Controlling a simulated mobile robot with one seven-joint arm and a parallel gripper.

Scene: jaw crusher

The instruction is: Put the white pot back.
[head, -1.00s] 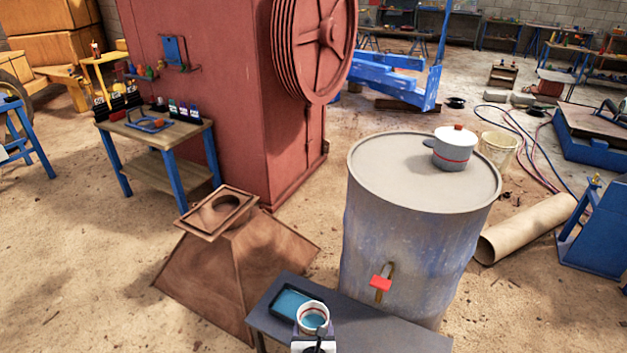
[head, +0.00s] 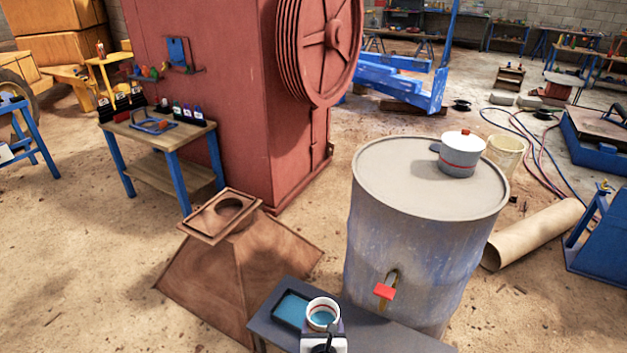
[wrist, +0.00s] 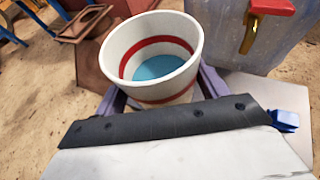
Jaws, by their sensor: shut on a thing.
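My gripper (wrist: 160,92) is shut on a white cup-like pot (wrist: 150,45) with red bands; its purple fingers show at either side. The held pot is upright and lidless, with blue at its bottom. In the head view it (head: 323,313) is just right of a small dark tray (head: 275,322) with a blue inside. Whether the held pot touches the bench cannot be told.
The drum has a brass tap with a red handle (head: 384,292) above the dark bench (head: 385,338). A brown hopper (head: 235,265) stands left of the bench. A tan tube (head: 530,235) and a bucket (head: 505,155) are to the drum's right.

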